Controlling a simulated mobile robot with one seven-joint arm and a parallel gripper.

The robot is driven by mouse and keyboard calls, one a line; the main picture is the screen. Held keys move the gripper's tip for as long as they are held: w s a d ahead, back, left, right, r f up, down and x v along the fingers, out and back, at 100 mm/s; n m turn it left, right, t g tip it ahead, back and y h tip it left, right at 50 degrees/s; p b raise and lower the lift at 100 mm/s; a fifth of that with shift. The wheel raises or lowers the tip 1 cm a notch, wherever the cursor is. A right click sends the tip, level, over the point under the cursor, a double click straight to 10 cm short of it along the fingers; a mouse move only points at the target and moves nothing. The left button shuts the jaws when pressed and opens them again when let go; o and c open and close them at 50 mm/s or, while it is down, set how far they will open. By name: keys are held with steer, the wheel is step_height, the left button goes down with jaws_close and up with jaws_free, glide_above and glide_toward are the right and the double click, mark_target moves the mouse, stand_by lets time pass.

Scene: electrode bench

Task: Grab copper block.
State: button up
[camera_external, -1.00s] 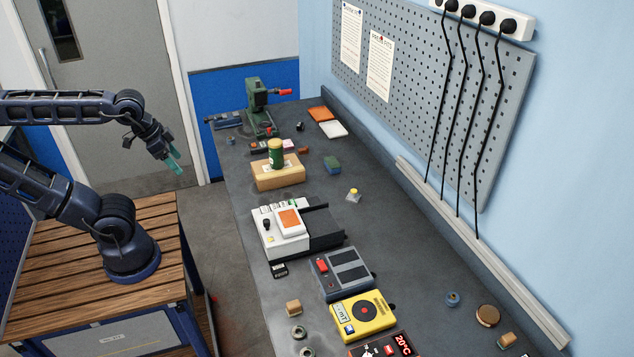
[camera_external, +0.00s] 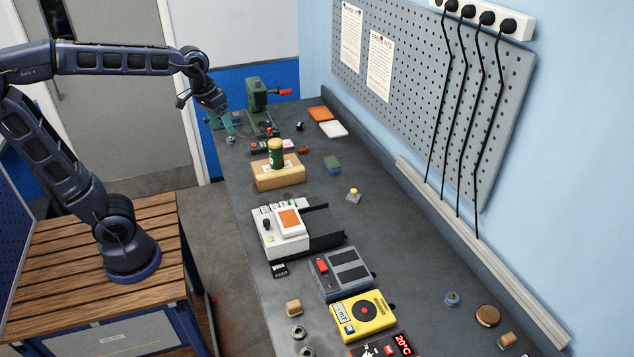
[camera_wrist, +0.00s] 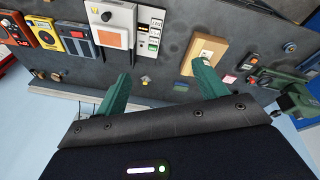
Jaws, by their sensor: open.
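No block in view is plainly marked as copper. A small brown-orange piece (camera_external: 303,150), which may be the copper block, lies on the bench behind the wooden stand in the external view. It is too small to make out its shape. My gripper (camera_external: 227,123) has teal fingers and hangs at the far left end of the bench, in front of the green vise. In the wrist view my gripper (camera_wrist: 163,84) is open, with its fingers wide apart and nothing held between them.
The green vise (camera_external: 257,105) stands close beside my gripper. A green-blue block (camera_external: 332,165), a white device (camera_external: 275,232) and a yellow meter (camera_external: 362,314) are on the bench (camera_external: 395,240).

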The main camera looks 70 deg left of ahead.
steer(key=w+a+n+g, duration=0.1)
steer(key=w+a+n, duration=0.1)
steer(key=w+a, duration=0.35)
steer(key=w+a+n, duration=0.2)
steer(key=w, duration=0.7)
steer(key=n+g+h, duration=0.2)
steer(key=n+h, duration=0.2)
steer(key=n, duration=0.6)
glide_above(303, 149)
steer(key=a, duration=0.5)
step_height(303, 149, down, 28)
steer(key=x, duration=1)
steer(key=shift+d+r, duration=0.1)
steer(key=shift+d, duration=0.05)
steer(key=shift+c, duration=0.2)
steer(key=shift+r, duration=0.1)
steer(key=c, duration=1.2)
